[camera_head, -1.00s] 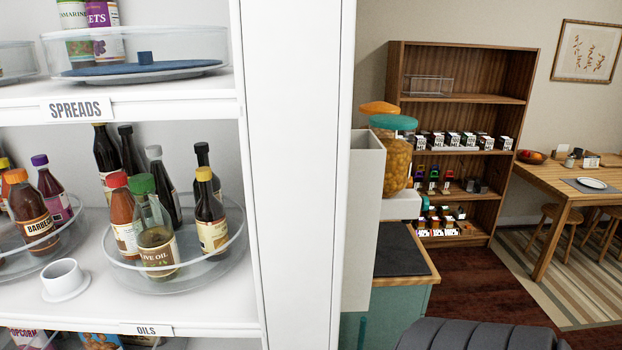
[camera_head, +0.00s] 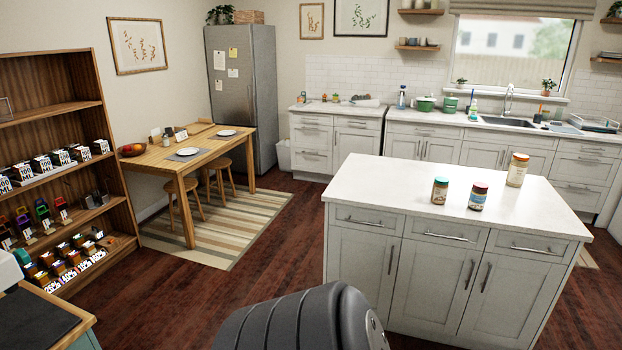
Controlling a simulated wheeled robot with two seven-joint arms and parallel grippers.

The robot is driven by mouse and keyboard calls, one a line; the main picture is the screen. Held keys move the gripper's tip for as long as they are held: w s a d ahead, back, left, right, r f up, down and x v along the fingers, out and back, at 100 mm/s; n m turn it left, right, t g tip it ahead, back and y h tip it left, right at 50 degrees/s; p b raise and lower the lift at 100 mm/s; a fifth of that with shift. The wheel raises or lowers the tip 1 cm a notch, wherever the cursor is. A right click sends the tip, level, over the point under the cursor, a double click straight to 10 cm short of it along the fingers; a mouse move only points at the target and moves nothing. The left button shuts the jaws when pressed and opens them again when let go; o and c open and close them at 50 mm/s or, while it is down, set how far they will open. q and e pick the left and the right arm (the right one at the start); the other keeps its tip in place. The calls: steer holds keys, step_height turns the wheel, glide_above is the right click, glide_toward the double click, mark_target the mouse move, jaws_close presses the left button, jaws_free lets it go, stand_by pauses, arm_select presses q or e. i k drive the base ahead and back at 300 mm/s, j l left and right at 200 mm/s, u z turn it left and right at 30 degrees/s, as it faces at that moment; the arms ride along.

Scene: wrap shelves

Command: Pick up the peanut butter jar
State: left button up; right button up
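Three jars stand upright on the white kitchen island (camera_head: 400,180). One jar with a green-teal lid (camera_head: 439,191) is at the left. One with a dark red lid and blue-and-yellow label (camera_head: 478,196) is beside it. A larger jar with a pale label and orange-brown lid (camera_head: 517,170) stands farther back at the right. The labels are too small to read, so I cannot tell which is peanut butter. Neither of my grippers is in view; only a dark grey part of my own body shows at the bottom centre.
A wooden shelf (camera_head: 60,120) with several small boxes stands at the left, with a dark-topped counter (camera_head: 35,322) in front. A dining table (camera_head: 190,155) with stools stands on a striped rug (camera_head: 215,225). Dark wooden floor (camera_head: 285,255) lies open before the island.

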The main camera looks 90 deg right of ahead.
mark_target(438, 196)
steer(key=z, duration=3.6)
steer(key=i+l, duration=0.2)
